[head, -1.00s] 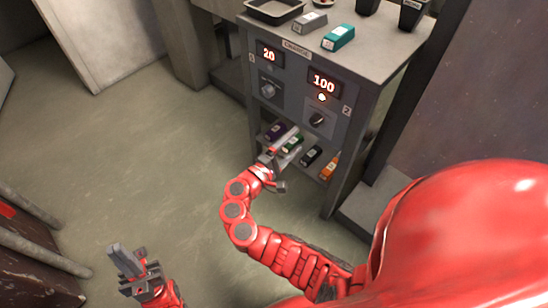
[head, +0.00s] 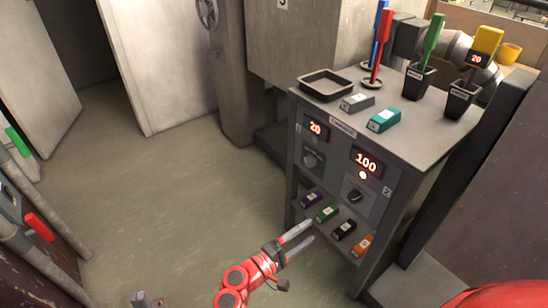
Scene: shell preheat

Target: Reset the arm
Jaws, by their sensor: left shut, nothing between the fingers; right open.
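My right gripper (head: 312,230) is open and empty. Its two long grey fingers point right toward the machine's lower shelf, with floor behind them. It appears apart from the shelf items, though its exact distance from them is hard to judge. Part of its red arm shows below. My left gripper (head: 147,299) shows only as a small piece at the bottom edge. It is shut with nothing visible in it, and most of it is out of frame.
A grey machine (head: 332,168) shows displays "20" and "100" with knobs. Its top holds a black tray (head: 327,84), a grey block (head: 357,103) and a teal block (head: 384,120). Several small coloured blocks lie on its lower shelf. Open floor (head: 170,200) lies to the left.

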